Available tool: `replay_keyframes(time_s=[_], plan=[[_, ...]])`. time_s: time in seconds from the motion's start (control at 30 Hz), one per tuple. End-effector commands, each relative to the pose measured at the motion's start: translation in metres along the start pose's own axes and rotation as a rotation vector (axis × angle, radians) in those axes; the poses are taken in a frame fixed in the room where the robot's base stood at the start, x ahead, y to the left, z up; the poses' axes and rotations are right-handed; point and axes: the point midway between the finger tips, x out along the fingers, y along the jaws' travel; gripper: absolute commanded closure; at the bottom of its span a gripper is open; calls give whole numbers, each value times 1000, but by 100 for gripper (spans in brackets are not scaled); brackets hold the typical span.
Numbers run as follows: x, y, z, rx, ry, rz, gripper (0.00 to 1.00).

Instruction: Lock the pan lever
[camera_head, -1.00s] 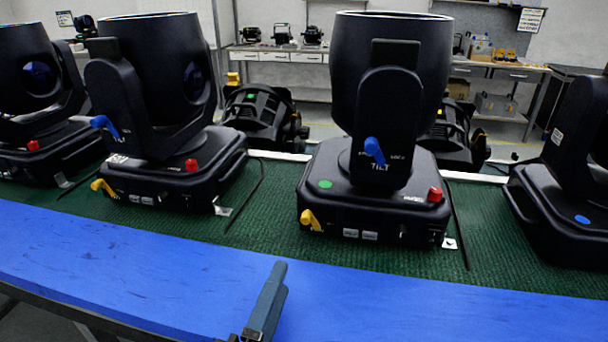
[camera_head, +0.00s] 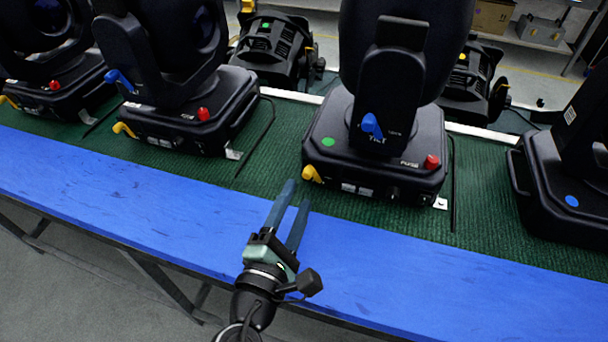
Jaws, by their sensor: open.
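The black moving-head light (camera_head: 375,155) in the centre stands on the green strip. At its base's front left corner is a yellow lever (camera_head: 312,174); its label is too small to read, so I cannot confirm that it is the pan lever. A blue lever (camera_head: 371,126) sits on the upright arm above the word TILT. A red knob (camera_head: 432,162) and a green dot (camera_head: 328,142) are on the base. My gripper (camera_head: 296,193) is open and empty over the blue front edge. Its blue-grey fingers point up the picture, just below and left of the yellow lever, apparently apart from it.
A similar light (camera_head: 180,120) with its own yellow lever (camera_head: 124,129) stands to the left, another at far left. A light with a blue dot (camera_head: 571,201) stands at right. Black rods lie between the lights. The blue surface (camera_head: 420,270) is clear around my gripper.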

Motion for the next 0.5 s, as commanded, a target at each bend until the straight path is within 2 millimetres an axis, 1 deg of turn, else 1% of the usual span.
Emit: replay_keyframes(time_s=[0.03,0.2,0.33,0.5], plan=[[11,2,2,0,-4,0,48],[36,1,1,1,-2,0,48],[46,0,0,1,-1,0,48],[50,0,0,1,-1,0,48]])
